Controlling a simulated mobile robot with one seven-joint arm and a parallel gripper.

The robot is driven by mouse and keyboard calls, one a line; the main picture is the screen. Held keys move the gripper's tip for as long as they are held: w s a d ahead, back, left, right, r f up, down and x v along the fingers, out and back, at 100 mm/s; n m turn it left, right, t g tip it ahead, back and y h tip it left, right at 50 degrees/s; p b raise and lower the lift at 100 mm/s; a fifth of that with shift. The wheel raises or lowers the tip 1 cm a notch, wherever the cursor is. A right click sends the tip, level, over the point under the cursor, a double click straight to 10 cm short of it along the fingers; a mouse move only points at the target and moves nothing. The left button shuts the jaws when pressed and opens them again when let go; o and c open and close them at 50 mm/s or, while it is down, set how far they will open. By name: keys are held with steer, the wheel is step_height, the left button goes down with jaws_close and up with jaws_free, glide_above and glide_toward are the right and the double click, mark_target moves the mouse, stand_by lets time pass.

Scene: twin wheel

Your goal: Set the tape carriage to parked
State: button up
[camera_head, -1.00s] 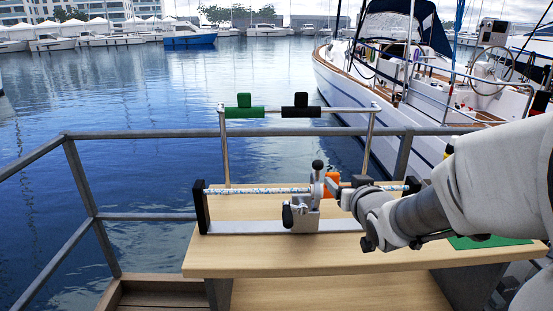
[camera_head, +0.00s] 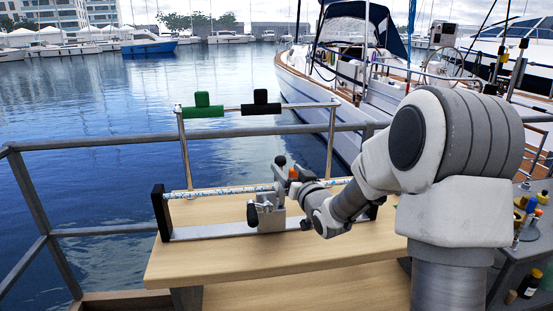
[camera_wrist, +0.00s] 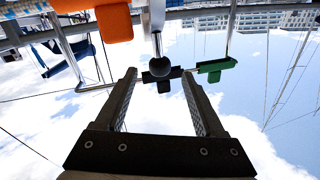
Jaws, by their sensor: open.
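The tape carriage (camera_head: 270,215) is a grey block with a dark side knob and an upright dark ball knob (camera_head: 280,160). It sits near the middle of a grey rail (camera_head: 205,232), around a white-and-blue patterned tape rod (camera_head: 212,190). An orange piece (camera_head: 292,173) is beside the ball knob. My gripper (camera_head: 299,178) is just right of the carriage top, its tips partly hidden. In the wrist view my gripper (camera_wrist: 160,78) is open, and the ball knob (camera_wrist: 160,67) on its silver stem appears between the fingertips. I cannot tell whether they touch.
Black end posts (camera_head: 160,212) close the rail on the wooden table (camera_head: 230,255). Behind, a metal frame carries a green block (camera_head: 202,107) and a black block (camera_head: 261,104). A railing (camera_head: 100,143) borders the water. A side table with bottles (camera_head: 530,285) stands right.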

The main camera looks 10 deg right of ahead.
steer(key=w, duration=0.3)
steer(key=w+a, duration=0.1)
steer(key=w, duration=0.4)
steer(key=shift+w+a, duration=0.35)
steer(key=shift+a, duration=0.05)
jaws_close()
stand_by(1.0)
